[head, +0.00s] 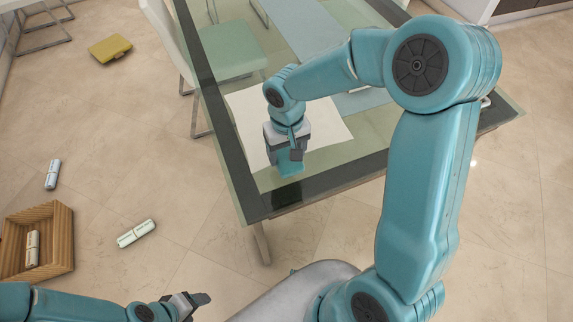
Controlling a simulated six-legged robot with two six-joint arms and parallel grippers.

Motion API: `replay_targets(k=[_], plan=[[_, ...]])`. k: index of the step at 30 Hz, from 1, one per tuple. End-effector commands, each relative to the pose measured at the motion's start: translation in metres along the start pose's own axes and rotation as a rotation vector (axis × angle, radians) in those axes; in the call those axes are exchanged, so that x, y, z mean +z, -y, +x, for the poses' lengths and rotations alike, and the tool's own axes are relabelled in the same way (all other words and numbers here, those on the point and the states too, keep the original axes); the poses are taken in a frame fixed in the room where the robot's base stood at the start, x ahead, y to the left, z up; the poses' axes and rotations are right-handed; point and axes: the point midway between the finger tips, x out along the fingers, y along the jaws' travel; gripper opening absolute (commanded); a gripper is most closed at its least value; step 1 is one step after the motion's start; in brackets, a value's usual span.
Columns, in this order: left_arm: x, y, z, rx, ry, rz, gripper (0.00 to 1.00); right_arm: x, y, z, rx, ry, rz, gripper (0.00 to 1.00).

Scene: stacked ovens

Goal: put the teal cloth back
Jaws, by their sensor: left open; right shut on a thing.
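The teal cloth (291,170) is a small piece showing under my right gripper (288,156), which is shut on it. Most of the cloth is hidden by the gripper. It is over the glass table, above or on a white sheet (250,120) near the table's near left corner; I cannot tell if it touches. My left gripper (201,300) is open and empty at the bottom left, low and away from the table.
The glass table has a dark border (315,188). A white chair (165,32) stands at its left side. On the floor are a wooden crate (66,238) with pale cylinders in it, two loose pale cylinders (136,233) (53,174) and a yellow object (110,48).

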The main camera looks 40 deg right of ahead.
Motion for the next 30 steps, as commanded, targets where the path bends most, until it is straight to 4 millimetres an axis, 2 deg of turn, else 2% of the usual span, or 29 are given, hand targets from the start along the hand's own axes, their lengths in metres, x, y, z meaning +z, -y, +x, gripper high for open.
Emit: replay_targets(k=[1,6,13,24,25,27,30], plan=[[0.000,0.000,0.001,0.000,0.000,0.000,0.64,0.001,0.000,0.009,0.000,0.003,-0.001,0.44],[0.000,0.001,0.002,0.000,0.000,0.000,0.64,0.000,0.000,0.025,0.001,0.000,0.000,0.44],[0.000,0.002,0.004,0.000,0.000,0.000,0.64,0.000,0.000,0.060,0.000,0.002,0.000,0.44],[0.000,0.002,0.007,0.000,0.000,0.000,0.64,0.000,0.000,0.066,-0.001,-0.001,0.000,0.44],[0.000,0.002,0.006,0.000,0.000,0.000,0.64,0.000,0.000,0.065,-0.001,-0.001,0.000,0.75],[0.000,0.002,0.005,0.000,0.000,0.000,0.64,0.000,0.000,0.064,-0.001,-0.001,0.000,0.94],[0.000,0.002,0.005,0.000,0.000,0.000,0.64,0.000,0.000,0.064,-0.001,-0.001,0.000,0.94]])
